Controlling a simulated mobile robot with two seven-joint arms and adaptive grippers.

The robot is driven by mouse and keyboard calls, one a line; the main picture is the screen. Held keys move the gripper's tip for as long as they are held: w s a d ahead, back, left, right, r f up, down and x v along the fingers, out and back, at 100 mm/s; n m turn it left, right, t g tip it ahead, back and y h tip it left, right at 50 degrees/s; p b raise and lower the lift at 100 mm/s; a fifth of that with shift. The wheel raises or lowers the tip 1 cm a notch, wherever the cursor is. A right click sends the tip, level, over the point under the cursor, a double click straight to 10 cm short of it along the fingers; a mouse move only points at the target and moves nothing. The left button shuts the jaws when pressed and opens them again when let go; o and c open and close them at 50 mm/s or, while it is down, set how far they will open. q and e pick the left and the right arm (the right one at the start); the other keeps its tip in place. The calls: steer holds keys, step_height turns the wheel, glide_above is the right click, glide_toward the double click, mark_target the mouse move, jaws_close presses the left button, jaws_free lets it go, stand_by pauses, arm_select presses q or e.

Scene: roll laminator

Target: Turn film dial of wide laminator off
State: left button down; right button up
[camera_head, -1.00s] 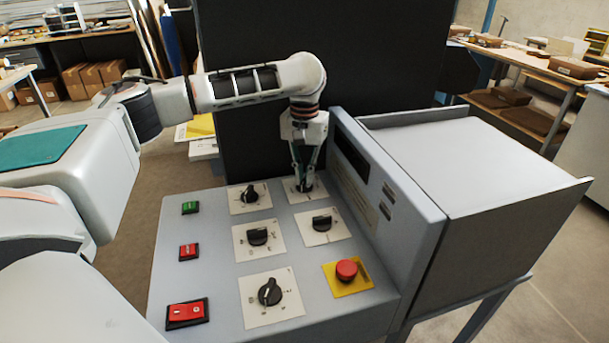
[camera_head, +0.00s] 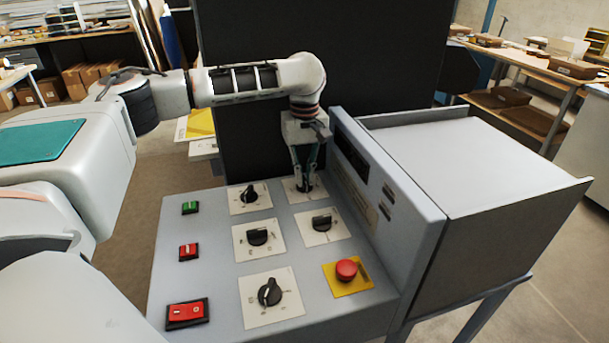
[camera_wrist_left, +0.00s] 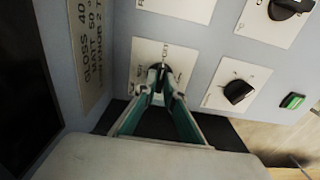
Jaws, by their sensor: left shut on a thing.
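The laminator's sloped grey control panel (camera_head: 218,285) carries several black dials on white plates. My left gripper (camera_head: 306,184) points down at the far right dial, beside the raised side housing. In the left wrist view its fingers (camera_wrist_left: 158,90) are closed around that dial's black knob (camera_wrist_left: 157,72), which is mostly hidden between the fingertips. The dial's white plate (camera_wrist_left: 179,56) shows around them, with printing too small to read. The right gripper is not in view.
Other dials (camera_head: 322,223) sit close by. A red emergency button (camera_head: 346,270) on a yellow plate is at the near right. Green (camera_head: 190,207) and red (camera_head: 188,252) switches line the left. The side housing (camera_head: 385,195) rises right of the gripper.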

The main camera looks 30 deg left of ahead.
mark_target(305, 179)
arm_select(q)
steer(key=shift+w+r, duration=0.1)
stand_by(0.3)
steer(key=c, duration=2.1)
jaws_free()
steer(key=shift+c, duration=0.2)
step_height(305, 179, up, 12)
